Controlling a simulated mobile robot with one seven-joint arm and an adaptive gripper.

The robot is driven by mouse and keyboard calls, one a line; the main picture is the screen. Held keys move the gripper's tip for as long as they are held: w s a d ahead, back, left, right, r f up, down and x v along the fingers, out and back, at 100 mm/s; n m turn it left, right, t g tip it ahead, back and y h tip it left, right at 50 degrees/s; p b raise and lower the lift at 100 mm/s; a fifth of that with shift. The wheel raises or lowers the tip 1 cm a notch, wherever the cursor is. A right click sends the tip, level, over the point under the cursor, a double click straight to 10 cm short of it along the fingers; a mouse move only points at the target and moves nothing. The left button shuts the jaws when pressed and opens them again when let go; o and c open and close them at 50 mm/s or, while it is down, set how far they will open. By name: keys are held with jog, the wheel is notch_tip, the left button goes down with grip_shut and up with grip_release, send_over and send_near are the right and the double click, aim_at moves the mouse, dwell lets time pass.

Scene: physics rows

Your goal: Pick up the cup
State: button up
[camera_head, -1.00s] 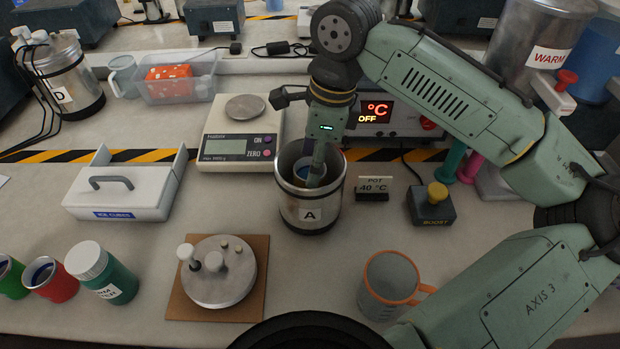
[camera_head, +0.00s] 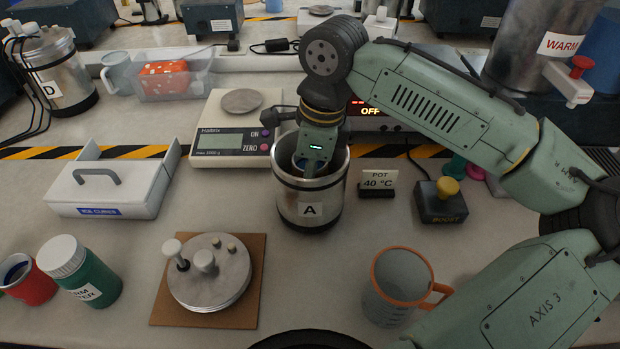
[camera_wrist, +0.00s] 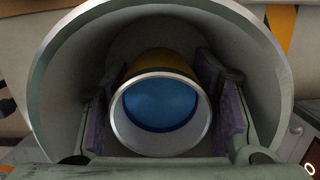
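The cup (camera_wrist: 160,62), with a yellow outside, a pale metal rim and a blue inside, stands in the steel pot labelled A (camera_head: 310,212). In the head view only a little blue (camera_head: 300,163) shows; the rest is hidden by the pot and my gripper. My gripper (camera_head: 312,168) points down into the pot. In the wrist view my gripper (camera_wrist: 165,92) has one purple-padded finger on each side of the cup. The fingers are apart and narrow gaps seem to show beside the cup's body; firm contact is not visible.
The pot's wall (camera_wrist: 62,85) closely surrounds the fingers. A grey mug with an orange rim (camera_head: 394,290) stands at front right. A round lid (camera_head: 208,278) lies on a brown board at front left. A scale (camera_head: 233,145), a white box (camera_head: 112,190) and a boost button (camera_head: 438,200) are around the pot.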

jog(key=c, duration=0.9)
